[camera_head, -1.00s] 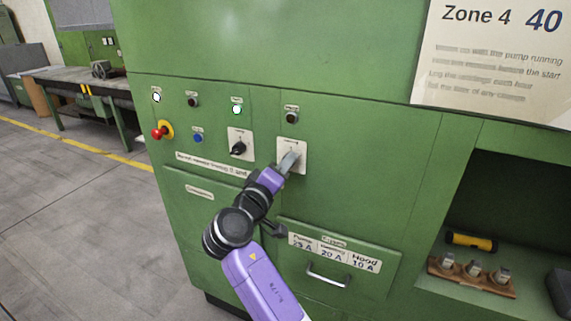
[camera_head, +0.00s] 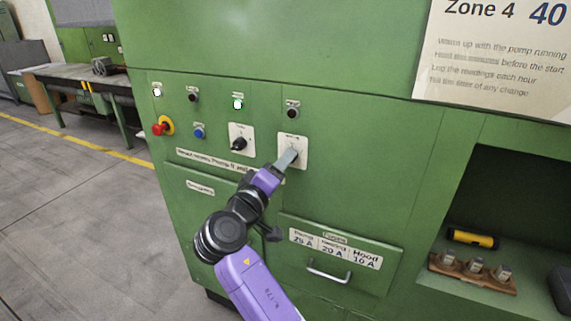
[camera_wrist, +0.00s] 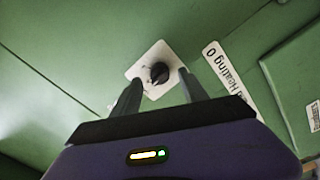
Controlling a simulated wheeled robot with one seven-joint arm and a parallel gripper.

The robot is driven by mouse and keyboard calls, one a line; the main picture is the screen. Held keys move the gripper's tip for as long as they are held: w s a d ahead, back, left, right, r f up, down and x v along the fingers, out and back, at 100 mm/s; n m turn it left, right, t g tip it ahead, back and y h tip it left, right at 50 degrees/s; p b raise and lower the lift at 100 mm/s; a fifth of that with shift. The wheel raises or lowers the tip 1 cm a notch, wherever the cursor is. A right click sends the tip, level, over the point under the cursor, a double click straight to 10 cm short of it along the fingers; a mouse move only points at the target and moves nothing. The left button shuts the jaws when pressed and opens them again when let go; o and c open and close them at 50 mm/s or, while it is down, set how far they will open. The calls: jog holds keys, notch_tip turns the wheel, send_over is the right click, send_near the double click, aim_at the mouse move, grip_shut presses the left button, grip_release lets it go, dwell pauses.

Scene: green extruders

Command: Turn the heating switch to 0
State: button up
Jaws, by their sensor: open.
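The heating switch is a round black knob (camera_wrist: 159,73) on a white square plate. In the head view its plate (camera_head: 300,142) is the right one of two, and my gripper (camera_head: 292,154) covers most of the knob. In the wrist view my gripper (camera_wrist: 158,77) is open, with its fingertips on the left and right of the knob. I cannot tell whether they touch it. The plate's markings are too small to read, so the knob's setting cannot be told.
A similar black switch (camera_head: 238,144) sits just left on its own plate. A red button (camera_head: 160,128), a blue button (camera_head: 198,132) and lit lamps are farther left. A label strip ending in "Heating 0" (camera_wrist: 228,70) runs below. A drawer handle (camera_head: 328,274) protrudes lower down.

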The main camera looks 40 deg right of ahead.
jog(key=b+v, duration=0.1)
jog(key=v, duration=0.4)
jog(key=shift+s+a, duration=0.1)
jog(key=shift+a, duration=0.15)
